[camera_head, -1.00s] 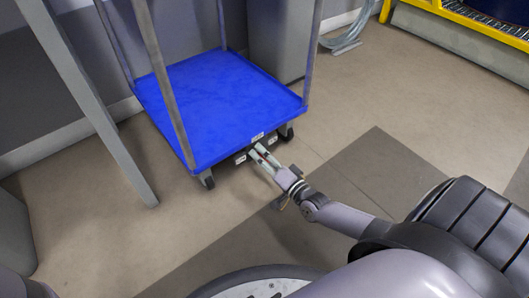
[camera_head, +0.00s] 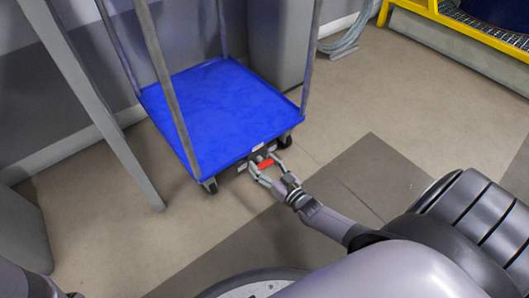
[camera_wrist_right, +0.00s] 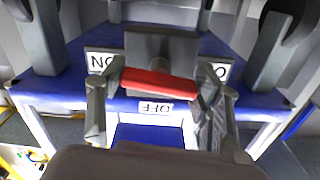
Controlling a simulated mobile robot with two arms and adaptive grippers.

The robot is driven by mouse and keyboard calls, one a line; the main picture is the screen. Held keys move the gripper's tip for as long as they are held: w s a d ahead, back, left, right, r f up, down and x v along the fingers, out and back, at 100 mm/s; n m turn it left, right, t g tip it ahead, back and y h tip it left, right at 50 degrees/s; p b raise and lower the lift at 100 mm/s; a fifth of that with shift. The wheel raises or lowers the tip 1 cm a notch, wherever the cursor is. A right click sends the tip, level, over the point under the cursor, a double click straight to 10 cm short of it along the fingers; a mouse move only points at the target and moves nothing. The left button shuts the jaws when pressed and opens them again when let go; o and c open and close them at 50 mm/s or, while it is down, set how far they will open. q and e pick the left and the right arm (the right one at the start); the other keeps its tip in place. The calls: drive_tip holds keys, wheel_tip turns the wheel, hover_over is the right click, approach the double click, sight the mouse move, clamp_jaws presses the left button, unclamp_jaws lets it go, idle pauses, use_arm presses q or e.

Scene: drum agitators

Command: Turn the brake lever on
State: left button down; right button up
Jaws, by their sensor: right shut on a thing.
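The brake lever is a short red bar (camera_head: 265,164) under the front edge of the blue cart (camera_head: 215,110). In the right wrist view the red lever (camera_wrist_right: 160,84) lies across the picture on a grey mount. My right gripper (camera_head: 264,173) is at the lever, and in the right wrist view its fingers (camera_wrist_right: 158,108) are shut on the two ends of it. White labels show around the lever: an OFF label (camera_wrist_right: 155,107) reading upside down, and ON labels (camera_wrist_right: 103,63) partly covered at both sides. My left gripper is out of view.
The cart has grey upright posts (camera_head: 168,90) and dark wheels (camera_head: 285,140). A grey slanted post (camera_head: 105,125) stands at the left. A yellow-railed platform (camera_head: 460,22) is at the upper right. The floor right of the cart is clear.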

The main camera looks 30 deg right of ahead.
drive_tip(key=shift+n, duration=0.6)
drive_tip(key=shift+n+p, duration=0.3)
drive_tip(key=o, duration=1.2)
drive_tip(key=s, duration=0.8)
drive_tip(key=s+d, duration=0.1)
drive_tip(key=s, duration=0.3)
